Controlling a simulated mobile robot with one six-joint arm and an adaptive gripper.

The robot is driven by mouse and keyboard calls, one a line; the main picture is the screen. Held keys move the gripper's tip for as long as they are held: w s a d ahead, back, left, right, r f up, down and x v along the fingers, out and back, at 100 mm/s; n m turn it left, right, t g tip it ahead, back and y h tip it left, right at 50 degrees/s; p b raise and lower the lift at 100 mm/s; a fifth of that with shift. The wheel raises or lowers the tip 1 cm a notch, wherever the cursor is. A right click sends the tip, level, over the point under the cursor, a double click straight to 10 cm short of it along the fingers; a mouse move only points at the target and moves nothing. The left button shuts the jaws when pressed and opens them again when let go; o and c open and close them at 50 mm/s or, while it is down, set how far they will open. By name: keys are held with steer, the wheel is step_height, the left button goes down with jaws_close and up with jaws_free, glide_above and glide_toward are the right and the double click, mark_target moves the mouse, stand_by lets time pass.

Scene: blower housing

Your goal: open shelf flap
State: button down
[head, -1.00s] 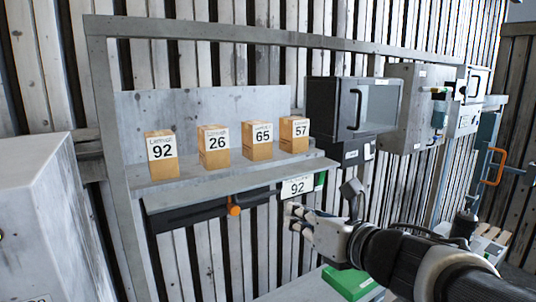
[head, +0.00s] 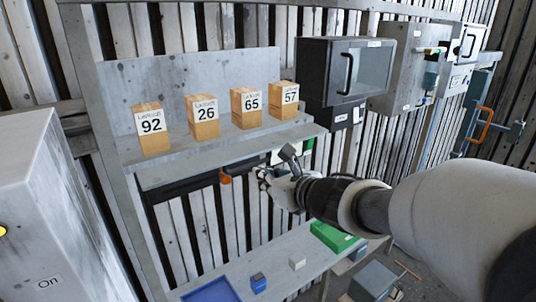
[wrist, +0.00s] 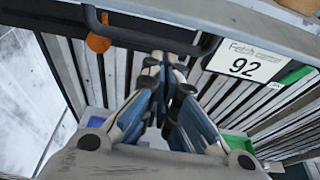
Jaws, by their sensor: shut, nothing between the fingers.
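The grey shelf (head: 185,150) carries a row of boxes. A pale grey flap panel (head: 200,166) runs along under its front edge, with a dark strip (head: 185,188) below. An orange knob (head: 225,178) hangs there and also shows in the wrist view (wrist: 97,43). A dark bar handle (wrist: 140,40) crosses the top of the wrist view. My gripper (head: 262,178) is just right of the orange knob in the head view. In the wrist view my gripper (wrist: 165,62) is shut and empty, its tips close to the handle; contact is unclear. The flap's far side is hidden.
Boxes marked 92 (head: 152,128), 26 (head: 203,116), 65 (head: 247,107) and 57 (head: 284,99) stand on the shelf. A "92" sign (wrist: 243,63) hangs right of the handle. A dark glass-doored cabinet (head: 345,72) is right. A lower bench holds a green box (head: 333,237).

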mark_target(256, 163)
steer(key=r, duration=0.1)
steer(key=r+p, duration=0.1)
steer(key=s+r, duration=0.1)
steer(key=r, duration=0.1)
steer(key=shift+d, duration=0.35)
steer(key=shift+w+a+f, duration=0.3)
steer(key=shift+w, duration=0.1)
steer(key=shift+s+d+r, duration=0.1)
steer(key=shift+s, duration=0.1)
steer(key=r+p, duration=0.1)
steer(key=p, duration=0.3)
steer(key=shift+r+g+h+p, duration=0.3)
steer(key=shift+g+p, duration=0.05)
steer(key=shift+g, duration=0.05)
steer(key=shift+s+d+r, duration=0.15)
steer(key=shift+r, duration=0.5)
steer(key=shift+f, duration=0.1)
